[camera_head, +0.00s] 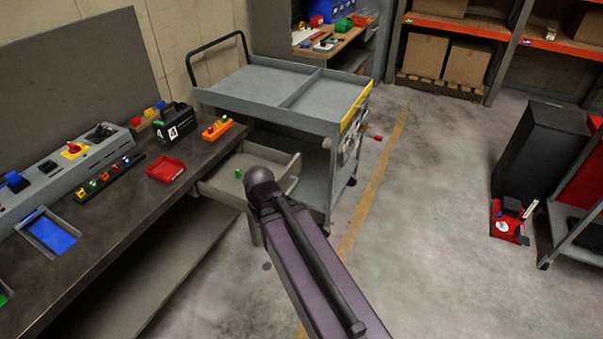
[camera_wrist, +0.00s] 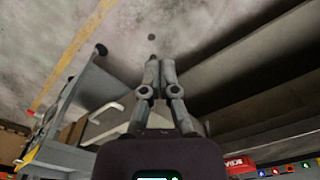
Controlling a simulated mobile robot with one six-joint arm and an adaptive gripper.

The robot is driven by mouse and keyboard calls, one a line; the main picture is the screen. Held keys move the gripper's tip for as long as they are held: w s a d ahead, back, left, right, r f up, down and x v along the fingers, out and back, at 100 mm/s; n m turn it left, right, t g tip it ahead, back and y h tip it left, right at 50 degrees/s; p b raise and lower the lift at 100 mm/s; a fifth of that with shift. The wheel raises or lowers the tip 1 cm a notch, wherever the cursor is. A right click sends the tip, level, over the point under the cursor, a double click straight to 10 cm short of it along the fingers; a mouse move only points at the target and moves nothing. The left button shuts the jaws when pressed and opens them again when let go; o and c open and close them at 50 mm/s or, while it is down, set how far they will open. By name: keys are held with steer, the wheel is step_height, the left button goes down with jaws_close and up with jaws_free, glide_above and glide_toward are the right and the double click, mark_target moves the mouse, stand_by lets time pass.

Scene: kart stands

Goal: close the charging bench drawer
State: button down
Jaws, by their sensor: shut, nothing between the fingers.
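The charging bench (camera_head: 130,195) runs along the left in the head view, with a dark top. Its grey drawer (camera_head: 291,172) is pulled out at the bench's far end, beside the cart. A small green item (camera_head: 238,173) lies inside it. My arm covers part of the drawer's front. My gripper is hidden behind the arm in the head view. In the wrist view my gripper (camera_wrist: 152,64) is shut and empty, its fingers pointing towards the floor. A light grey part, probably the drawer (camera_wrist: 126,108), shows just left of the fingers; I cannot tell whether they touch it.
A grey cart (camera_head: 255,88) stands close behind the drawer. A red tray (camera_head: 165,169), a black device (camera_head: 174,122) and an orange block (camera_head: 217,128) sit on the bench. A red toolbox (camera_head: 508,222) lies on the floor at right.

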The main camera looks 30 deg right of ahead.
steer(key=shift+w+f, duration=0.1)
steer(key=m+t+y+b, duration=1.1)
steer(key=t+b, duration=0.3)
steer(key=b, duration=1.7)
glide_toward(295, 171)
steer(key=v, duration=0.6)
steer(key=shift+s+a+p, duration=0.1)
steer(key=shift+s+p, duration=0.1)
steer(key=shift+p, duration=0.1)
steer(key=shift+a+n, duration=0.1)
steer(key=shift+n, duration=0.2)
steer(key=x, duration=1.4)
